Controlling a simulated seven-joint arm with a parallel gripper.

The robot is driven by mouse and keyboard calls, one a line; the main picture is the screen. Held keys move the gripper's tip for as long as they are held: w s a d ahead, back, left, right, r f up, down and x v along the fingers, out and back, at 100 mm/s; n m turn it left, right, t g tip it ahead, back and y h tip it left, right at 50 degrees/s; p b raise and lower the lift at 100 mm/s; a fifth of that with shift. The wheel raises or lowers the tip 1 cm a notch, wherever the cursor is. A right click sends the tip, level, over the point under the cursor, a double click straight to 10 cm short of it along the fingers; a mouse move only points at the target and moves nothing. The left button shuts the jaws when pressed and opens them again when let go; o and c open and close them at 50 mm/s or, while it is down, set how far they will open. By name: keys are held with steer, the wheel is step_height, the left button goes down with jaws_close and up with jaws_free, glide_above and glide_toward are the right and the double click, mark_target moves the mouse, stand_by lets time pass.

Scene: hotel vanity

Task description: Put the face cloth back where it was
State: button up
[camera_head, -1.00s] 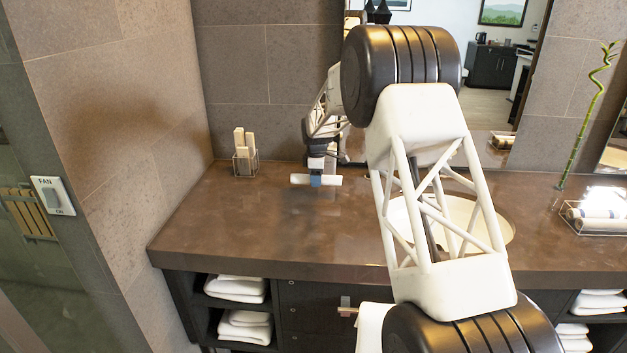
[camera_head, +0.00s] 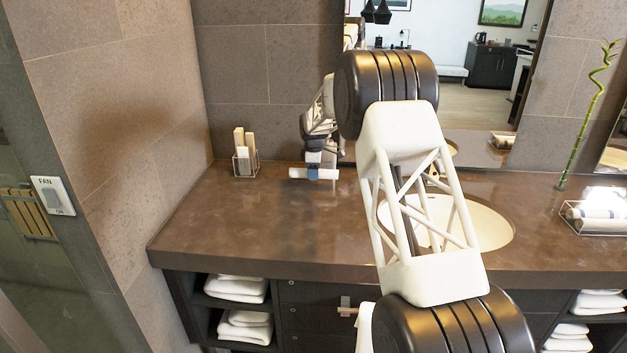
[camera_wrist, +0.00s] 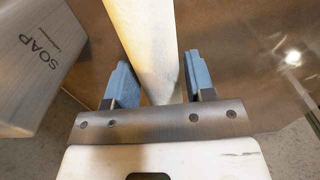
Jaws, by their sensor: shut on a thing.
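The face cloth, a white roll (camera_head: 299,173), is in my gripper (camera_head: 322,173) at the back left of the brown counter, in front of the tiled wall. In the head view it lies crosswise, its ends sticking out on both sides of the blue fingers. In the wrist view the cream-white roll (camera_wrist: 145,35) runs between the two blue fingers of my gripper (camera_wrist: 159,64). I cannot tell whether the roll touches the counter. A wire tray (camera_head: 603,233) with similar white rolls stands at the right of the counter.
A wire holder with pale upright blocks (camera_head: 245,160) stands left of my gripper. A box marked SOAP (camera_wrist: 40,60) is close on the left in the wrist view. The round basin (camera_head: 485,225) is partly behind my arm. The counter's left front (camera_head: 240,230) is clear.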

steer(key=shift+w, duration=0.1)
steer(key=shift+w+a, duration=0.1)
steer(key=shift+w, duration=0.05)
steer(key=shift+f, duration=1.75)
steer(key=shift+f, duration=0.1)
steer(key=o, duration=0.9)
step_height(320, 180, up, 12)
steer(key=shift+r, duration=0.1)
